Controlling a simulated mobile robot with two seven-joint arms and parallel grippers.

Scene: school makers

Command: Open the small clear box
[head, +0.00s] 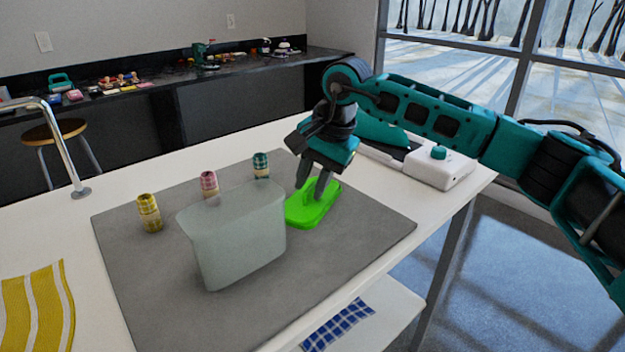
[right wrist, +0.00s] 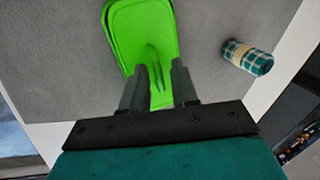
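The small clear box (head: 232,240) is a translucent, pale container standing upright on the grey mat, with no lid on its top. A bright green lid-like piece (head: 318,205) lies flat on the mat just right of the box; it also shows in the right wrist view (right wrist: 143,32). My right gripper (head: 314,188) is over the green piece, fingers pointing down. In the right wrist view its fingers (right wrist: 160,88) are apart, on either side of the green piece's raised middle, and I see no grip on it. My left gripper is out of view.
Three patterned rolls, yellow (head: 149,213), pink (head: 209,184) and teal (head: 261,165), stand behind the box on the grey mat (head: 340,255). A white machine (head: 438,168) is at the back right. A yellow striped cloth (head: 38,310) lies at left. The mat's front right is clear.

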